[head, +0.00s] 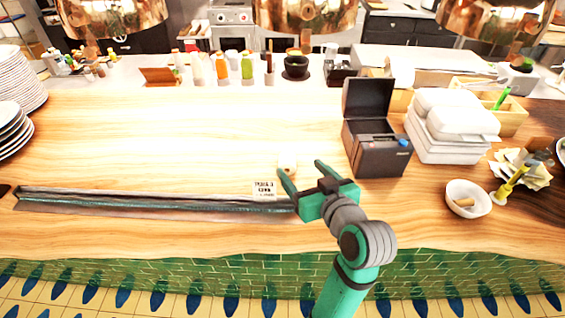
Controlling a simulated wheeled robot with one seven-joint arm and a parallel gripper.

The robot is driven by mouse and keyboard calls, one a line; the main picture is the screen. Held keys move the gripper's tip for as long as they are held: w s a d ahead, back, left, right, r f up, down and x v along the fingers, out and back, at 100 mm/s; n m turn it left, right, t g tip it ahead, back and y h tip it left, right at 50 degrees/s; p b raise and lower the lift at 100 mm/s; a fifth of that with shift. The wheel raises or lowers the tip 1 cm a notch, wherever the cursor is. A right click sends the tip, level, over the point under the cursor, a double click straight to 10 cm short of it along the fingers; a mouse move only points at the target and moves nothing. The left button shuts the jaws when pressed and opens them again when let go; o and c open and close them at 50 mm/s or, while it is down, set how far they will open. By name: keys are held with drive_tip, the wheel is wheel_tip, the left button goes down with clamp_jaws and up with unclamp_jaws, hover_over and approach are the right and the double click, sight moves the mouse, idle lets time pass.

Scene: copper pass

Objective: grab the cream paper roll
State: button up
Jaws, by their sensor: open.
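A small cream paper roll (287,166) stands on the wooden counter in the middle of the head view. Nothing shows held between the fingers.
A printed slip (264,188) and a long dark metal rail (150,203) lie left of my gripper. A black printer (376,150) with a raised lid, white takeaway boxes (450,125) and a white bowl (480,193) stand right. The counter beyond the rail is clear.

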sight(292, 166)
drive_tip(key=shift+s+d+f+g, duration=0.15)
drive_tip(key=shift+f+g, duration=0.1)
drive_tip(key=shift+f, duration=0.2)
drive_tip(key=shift+d+f+g, duration=0.15)
drive_tip(key=shift+f+g, duration=0.1)
drive_tip(key=shift+f, duration=0.15)
drive_tip(key=shift+n+h, duration=0.3)
drive_tip(key=x, duration=1)
drive_tip(key=shift+w+a+f, duration=0.15)
drive_tip(key=shift+w+f, duration=0.1)
drive_tip(key=shift+f, duration=0.1)
drive_tip(key=shift+c, duration=0.3)
drive_tip(key=c, duration=1.4)
